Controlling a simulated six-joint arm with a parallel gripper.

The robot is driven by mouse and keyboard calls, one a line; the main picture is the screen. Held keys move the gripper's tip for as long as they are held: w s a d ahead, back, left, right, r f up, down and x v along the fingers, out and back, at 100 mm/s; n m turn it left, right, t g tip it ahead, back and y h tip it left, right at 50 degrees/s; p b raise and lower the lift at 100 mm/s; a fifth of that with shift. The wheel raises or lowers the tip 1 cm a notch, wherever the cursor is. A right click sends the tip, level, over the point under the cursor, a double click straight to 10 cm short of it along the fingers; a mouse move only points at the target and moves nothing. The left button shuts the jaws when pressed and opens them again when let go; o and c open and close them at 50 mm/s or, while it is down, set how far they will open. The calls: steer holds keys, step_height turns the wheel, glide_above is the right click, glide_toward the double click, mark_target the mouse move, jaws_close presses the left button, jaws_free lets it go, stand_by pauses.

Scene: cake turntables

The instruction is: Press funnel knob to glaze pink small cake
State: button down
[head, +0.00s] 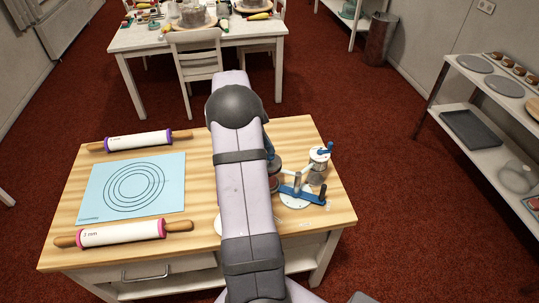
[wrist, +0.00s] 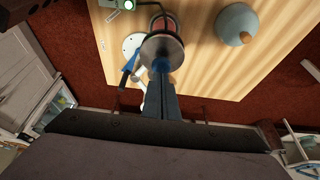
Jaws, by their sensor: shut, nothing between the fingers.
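In the wrist view my gripper (wrist: 161,76) is shut, its dark fingers pointing at a round grey metal funnel (wrist: 162,52). A blue knob (wrist: 160,65) shows at the fingertips; I cannot tell whether they touch it. In the head view my arm hides the gripper and much of the funnel stand. Beside the arm stand a white turntable base (head: 297,199) with a blue lever (head: 300,191) and a metal canister with a blue handle (head: 318,160). The base also shows in the wrist view (wrist: 131,44). A reddish patch below the funnel may be the cake, mostly hidden.
On the wooden table (head: 215,240), a blue mat (head: 105,190) lies left of my arm between a purple-ringed rolling pin (head: 138,140) and a pink-ringed one (head: 122,233). In the wrist view a grey dome (wrist: 237,22) with a wooden knob sits right of the funnel.

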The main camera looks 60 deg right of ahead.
steer(key=shift+f, duration=0.15)
steer(key=shift+f+b, duration=0.4)
steer(key=shift+b, duration=0.1)
steer(key=shift+f+b, duration=0.3)
steer(key=shift+f, duration=0.05)
stand_by(0.9)
steer(key=shift+r, duration=0.4)
steer(key=shift+f+b, duration=0.4)
steer(key=shift+f, duration=0.15)
stand_by(0.9)
stand_by(0.4)
steer(key=shift+r+p, duration=2)
steer(key=shift+r, duration=1.6)
